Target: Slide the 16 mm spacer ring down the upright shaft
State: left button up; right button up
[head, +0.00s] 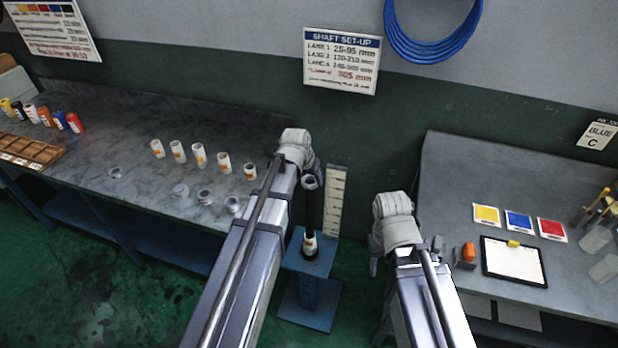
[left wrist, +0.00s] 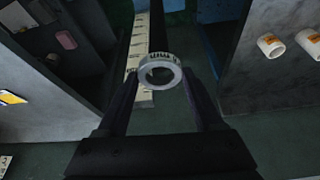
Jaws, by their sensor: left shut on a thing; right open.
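My left gripper (head: 311,174) is shut on a pale grey spacer ring (head: 310,182) at the top of the dark upright shaft (head: 313,212). In the left wrist view the ring (left wrist: 160,71) sits between both fingertips, with small dark markings on its rim. The dark shaft (left wrist: 157,30) shows beyond it. I cannot tell whether the ring is around the shaft or just above its end. A white and orange piece (head: 310,243) is at the shaft's foot on the blue stand (head: 313,262). My right gripper (head: 406,254) is open, partly hidden by its arm.
A white measuring scale (head: 335,202) stands just behind the shaft. The left bench (head: 120,135) carries several white-orange cylinders (head: 200,156) and loose clear rings (head: 205,196). The right bench (head: 455,190) holds coloured cards, a clipboard (head: 513,262) and an orange object (head: 469,251).

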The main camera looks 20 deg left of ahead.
pick_arm(q)
jog(key=shift+f+b, duration=1.9)
jog(key=shift+f, duration=0.25)
jog(key=o, duration=1.4)
jog(key=shift+r, duration=0.1)
jog(key=p+v, duration=0.7)
jog(key=shift+s+r, duration=0.2)
jog(key=shift+r, duration=0.15)
jog(key=shift+f, duration=0.1)
